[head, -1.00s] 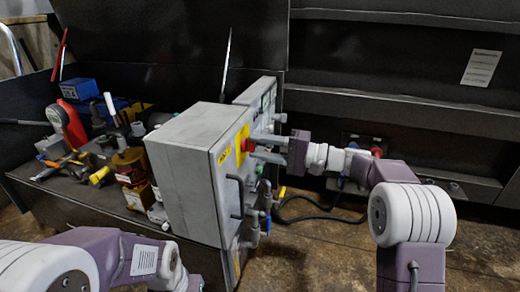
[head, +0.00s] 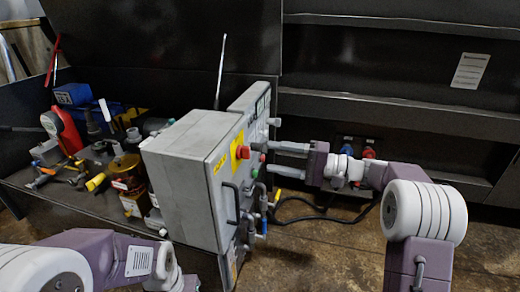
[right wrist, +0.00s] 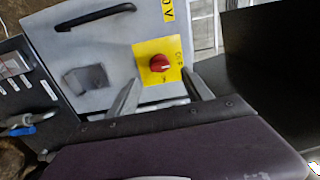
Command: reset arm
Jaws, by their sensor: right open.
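The grey control box (head: 185,190) stands at the middle of the head view. Its front carries a red rotary knob (head: 243,152) on a yellow plate. My right gripper (head: 268,158) is open and empty, to the right of the knob and apart from it. In the right wrist view the red knob (right wrist: 160,62) shows ahead, between and beyond the two open fingers (right wrist: 162,92). My left arm (head: 105,258) comes in at the lower left; its gripper fingers do not show.
A black handle (right wrist: 95,17) sits on the box front. A bench at the left holds several tools, a blue box (head: 75,93) and a red-and-white item (head: 62,128). A dark cable (head: 310,212) runs at the right. Dark compactor wall (head: 400,60) stands behind.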

